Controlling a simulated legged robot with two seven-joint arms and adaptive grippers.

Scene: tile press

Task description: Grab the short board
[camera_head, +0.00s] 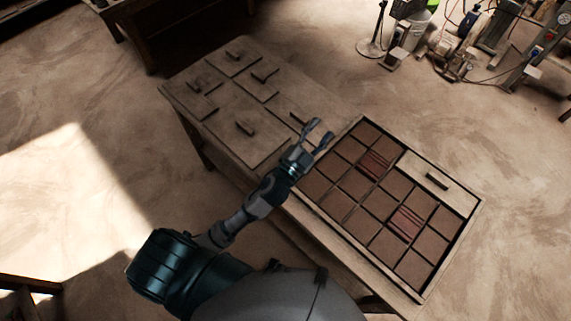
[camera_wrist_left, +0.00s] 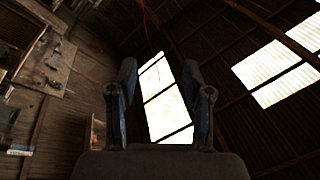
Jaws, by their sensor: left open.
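Several flat wooden boards with bar handles lie on the left part of the table. They include a board at the back (camera_head: 232,62), one at the left (camera_head: 187,99) and a larger one in front (camera_head: 233,145). Another handled board (camera_head: 455,193) lies in the right end of the tiled frame. Which one is the short board I cannot tell for sure. My left gripper (camera_head: 320,131) is open and empty, raised over the seam between the boards and the frame. In the left wrist view its fingers (camera_wrist_left: 160,75) point up at the roof.
A stand (camera_head: 372,46), a bucket (camera_head: 416,32) and cabled equipment (camera_head: 460,58) are on the floor at the back right. The floor left of the table is clear.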

